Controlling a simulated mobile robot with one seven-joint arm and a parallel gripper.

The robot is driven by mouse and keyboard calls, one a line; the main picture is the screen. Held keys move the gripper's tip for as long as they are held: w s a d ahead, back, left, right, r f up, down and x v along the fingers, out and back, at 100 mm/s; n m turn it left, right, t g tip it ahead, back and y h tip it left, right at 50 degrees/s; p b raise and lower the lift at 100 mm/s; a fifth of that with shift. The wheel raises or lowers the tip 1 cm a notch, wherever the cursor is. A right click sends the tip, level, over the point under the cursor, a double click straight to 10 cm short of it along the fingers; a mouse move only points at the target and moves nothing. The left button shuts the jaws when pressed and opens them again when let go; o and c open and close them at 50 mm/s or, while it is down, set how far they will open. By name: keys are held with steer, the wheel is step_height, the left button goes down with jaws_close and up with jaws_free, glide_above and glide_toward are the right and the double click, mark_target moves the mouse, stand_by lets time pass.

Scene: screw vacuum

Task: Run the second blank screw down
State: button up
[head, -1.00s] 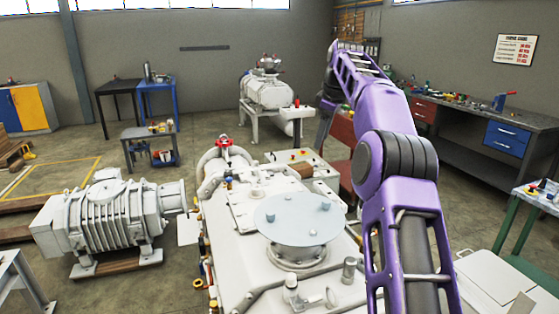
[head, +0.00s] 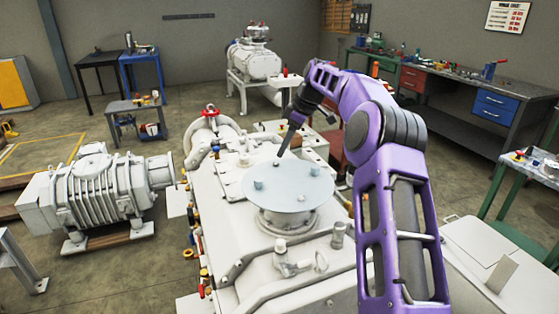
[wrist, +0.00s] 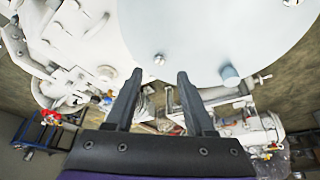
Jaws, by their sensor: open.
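The pale blue-grey round blank plate (head: 288,205) lies on a flange on top of the white vacuum machine. Two blue-grey screw heads stand up from it, the left screw (head: 258,184) and the right screw (head: 319,171). A smaller screw (head: 276,164) is at the far rim, just below my gripper (head: 281,154). In the wrist view my gripper (wrist: 157,74) is open and empty, its fingertips at the plate (wrist: 215,35) edge. A small metallic screw (wrist: 159,60) shows between and just beyond the tips. A taller blue-grey screw (wrist: 230,76) stands to their right. Which is the second one, I cannot tell.
A red handwheel (head: 210,112) and pipework stand behind the plate. A valve (head: 292,264) and a short post (head: 337,235) rise in front of it. A ribbed grey pump (head: 95,190) stands on the floor at the left.

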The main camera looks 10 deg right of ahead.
mark_target(276, 163)
steer(key=shift+x, duration=2.3)
jaws_close()
